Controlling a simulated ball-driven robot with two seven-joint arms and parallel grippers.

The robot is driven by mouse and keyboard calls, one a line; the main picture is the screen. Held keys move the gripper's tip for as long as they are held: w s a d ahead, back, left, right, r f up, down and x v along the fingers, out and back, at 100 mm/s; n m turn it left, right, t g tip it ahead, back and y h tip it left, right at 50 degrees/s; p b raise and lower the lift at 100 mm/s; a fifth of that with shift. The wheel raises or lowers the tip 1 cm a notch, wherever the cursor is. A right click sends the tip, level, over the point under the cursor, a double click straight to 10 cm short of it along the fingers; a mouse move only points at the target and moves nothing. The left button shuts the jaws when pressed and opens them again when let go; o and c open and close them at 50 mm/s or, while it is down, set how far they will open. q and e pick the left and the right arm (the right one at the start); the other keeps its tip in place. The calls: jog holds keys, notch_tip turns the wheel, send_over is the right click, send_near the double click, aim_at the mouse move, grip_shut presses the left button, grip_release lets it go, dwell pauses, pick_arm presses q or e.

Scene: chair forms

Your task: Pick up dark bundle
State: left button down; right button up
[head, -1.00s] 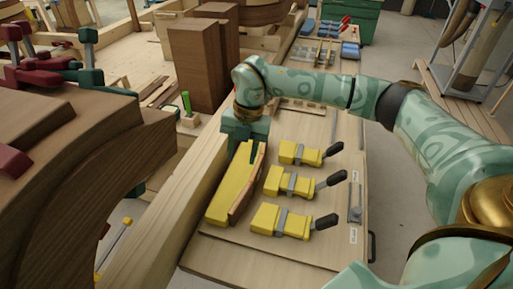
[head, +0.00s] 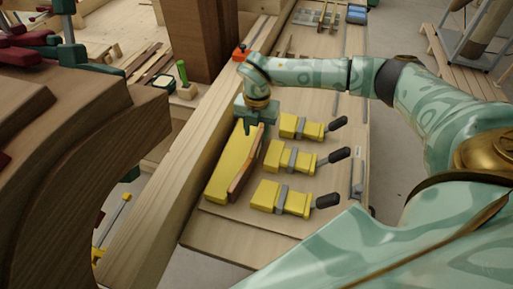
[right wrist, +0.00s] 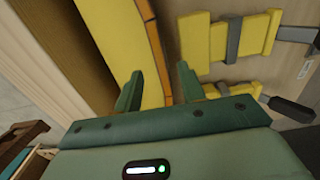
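No thing plainly matching a dark bundle is clear to me. A long yellow block (head: 230,165) with a brown strip (head: 246,165) along its right side lies on the wooden board. Three yellow pieces with grey bands and dark handles lie to its right: far (head: 300,126), middle (head: 289,157) and near (head: 281,197). My right gripper (head: 249,127) is at the block's far end. In the right wrist view, its fingers (right wrist: 160,88) stand apart, with the block's strip edge showing between them. I cannot tell whether they touch it. My left gripper is out of view.
A large dark curved wooden form (head: 75,130) with clamps fills the left side. A thick pale beam (head: 165,200) runs along the left of the board (head: 225,240). Dark wooden blocks (head: 200,40) stand behind. The near part of the board is clear.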

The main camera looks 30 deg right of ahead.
aim_at(257, 141)
notch_tip(257, 141, down, 4)
jog(key=shift+f, duration=0.2)
grip_shut()
jog(key=shift+r, duration=0.15)
